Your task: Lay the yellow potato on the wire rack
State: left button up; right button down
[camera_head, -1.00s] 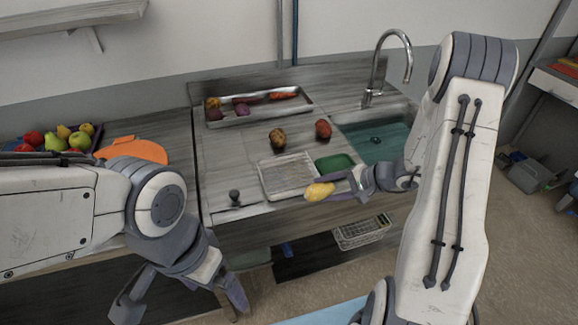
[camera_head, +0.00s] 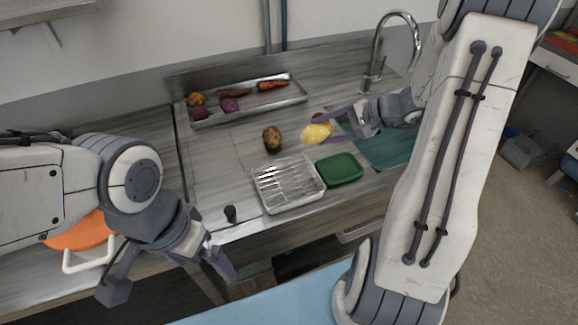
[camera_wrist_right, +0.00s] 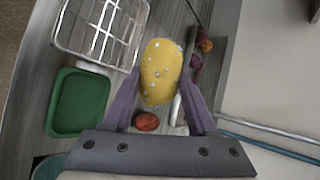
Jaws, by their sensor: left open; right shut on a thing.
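The yellow potato (camera_head: 317,132) is held between the fingers of my right gripper (camera_head: 330,131), above the counter behind the green tray. In the right wrist view the yellow potato (camera_wrist_right: 161,72) sits between both fingertips of the right gripper (camera_wrist_right: 160,95). The wire rack (camera_head: 290,186) lies on the counter in a light tray, in front of and left of the potato, and is empty. It also shows at upper left in the right wrist view (camera_wrist_right: 98,28). My left gripper (camera_head: 170,285) is open and empty at the counter's front left.
A green tray (camera_head: 340,169) sits right of the rack. A brown potato (camera_head: 272,138) lies behind the rack. A reddish one (camera_wrist_right: 146,121) lies near the held potato. A metal tray (camera_head: 250,105) of vegetables stands at the back.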

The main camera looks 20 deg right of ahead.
jog(key=a+f, duration=0.1)
jog(key=a, duration=0.1)
jog(key=s+a+f, duration=0.1)
jog(key=a+f, duration=0.1)
jog(key=a, duration=0.1)
jog(key=a+f, duration=0.2)
jog(key=a, duration=0.1)
jog(key=shift+s+a+f+p, duration=0.2)
jog(key=shift+s+a+p, duration=0.1)
jog(key=shift+p, duration=0.1)
jog(key=shift+f+p, duration=0.45)
jog(key=shift+f, duration=1.6)
